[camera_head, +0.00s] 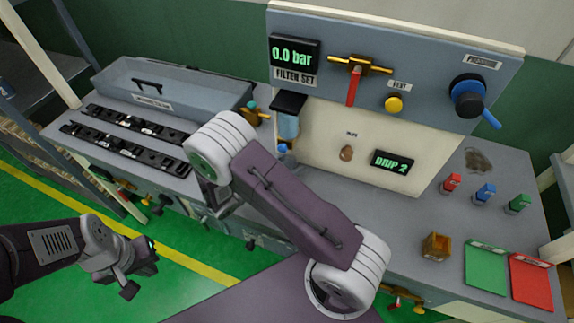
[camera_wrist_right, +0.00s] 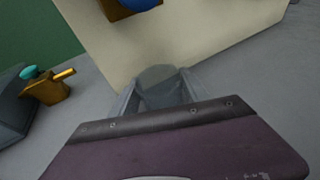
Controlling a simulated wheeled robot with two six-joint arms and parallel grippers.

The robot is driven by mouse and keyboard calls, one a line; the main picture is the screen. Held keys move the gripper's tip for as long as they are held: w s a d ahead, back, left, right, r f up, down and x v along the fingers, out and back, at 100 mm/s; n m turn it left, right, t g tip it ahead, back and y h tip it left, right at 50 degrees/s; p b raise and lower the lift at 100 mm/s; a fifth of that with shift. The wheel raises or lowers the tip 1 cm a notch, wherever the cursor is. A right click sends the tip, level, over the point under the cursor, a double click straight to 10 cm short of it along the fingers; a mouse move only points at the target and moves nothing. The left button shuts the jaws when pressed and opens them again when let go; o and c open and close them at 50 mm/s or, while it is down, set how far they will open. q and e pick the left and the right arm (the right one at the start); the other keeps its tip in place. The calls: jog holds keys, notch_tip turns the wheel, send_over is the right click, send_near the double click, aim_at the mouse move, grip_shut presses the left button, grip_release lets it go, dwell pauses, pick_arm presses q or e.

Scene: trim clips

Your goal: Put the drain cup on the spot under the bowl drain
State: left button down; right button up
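My right gripper (camera_wrist_right: 158,92) is at the bench close to the cream panel, its two grey fingers on either side of a grey, see-through, cup-like drain cup (camera_wrist_right: 157,78). The cup looks gripped; its base is hard to make out. My left gripper (camera_head: 144,268) is open and empty over the floor, left of the bench.
A brass valve with a teal knob (camera_wrist_right: 45,86) stands left of the cup; a grey tray (camera_head: 170,88) is further left. An amber block-like container (camera_head: 436,246), green mat (camera_head: 486,268) and red mat (camera_head: 531,281) lie at right. Coloured bottles stand behind them.

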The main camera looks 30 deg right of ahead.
jog(key=o, duration=0.3)
jog(key=shift+a, duration=0.15)
jog(key=shift+r, duration=0.25)
jog(key=v, duration=1.1)
jog(key=shift+s+a, duration=0.1)
jog(key=shift+a, duration=0.3)
